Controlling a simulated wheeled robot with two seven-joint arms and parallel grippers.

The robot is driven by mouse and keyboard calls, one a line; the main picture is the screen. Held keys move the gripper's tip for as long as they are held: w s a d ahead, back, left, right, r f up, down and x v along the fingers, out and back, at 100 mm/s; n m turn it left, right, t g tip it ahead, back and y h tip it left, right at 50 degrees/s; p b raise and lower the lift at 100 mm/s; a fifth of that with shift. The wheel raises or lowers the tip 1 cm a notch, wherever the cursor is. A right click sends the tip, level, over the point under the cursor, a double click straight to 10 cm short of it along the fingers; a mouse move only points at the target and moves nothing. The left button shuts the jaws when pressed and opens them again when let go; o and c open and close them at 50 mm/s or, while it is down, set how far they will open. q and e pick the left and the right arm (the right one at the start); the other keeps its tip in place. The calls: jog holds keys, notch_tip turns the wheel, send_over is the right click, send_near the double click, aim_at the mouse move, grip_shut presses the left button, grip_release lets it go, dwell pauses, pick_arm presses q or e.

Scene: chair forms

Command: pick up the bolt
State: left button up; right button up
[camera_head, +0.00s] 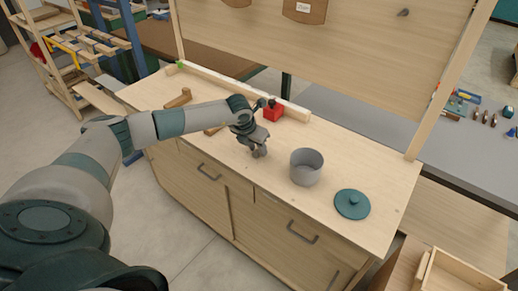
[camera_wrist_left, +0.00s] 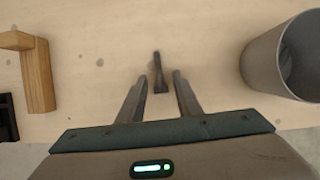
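The bolt (camera_wrist_left: 158,72) is a small dark piece with a wider end, lying on the light wooden worktop. In the left wrist view it lies between the fingertips of my left gripper (camera_wrist_left: 162,80), with a gap on both sides. The gripper is open and points down at the worktop. In the head view my left gripper (camera_head: 258,150) is low over the worktop, left of the grey pot, and I cannot make out the bolt there. My right gripper is not in view.
The open grey pot (camera_head: 306,167) stands close to the right of my gripper; a teal lid (camera_head: 352,204) lies further right. A red block (camera_head: 273,113) stands behind. A wooden piece (camera_wrist_left: 40,75) lies to the left. The worktop's front edge is near.

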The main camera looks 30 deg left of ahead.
pick_arm(q)
jog(key=shift+w+f, duration=0.15)
jog(key=shift+f, duration=0.15)
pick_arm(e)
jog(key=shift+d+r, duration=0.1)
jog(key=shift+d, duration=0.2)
pick_arm(q)
jog(key=shift+c, duration=0.3)
grip_shut()
jog(key=shift+r, duration=0.1)
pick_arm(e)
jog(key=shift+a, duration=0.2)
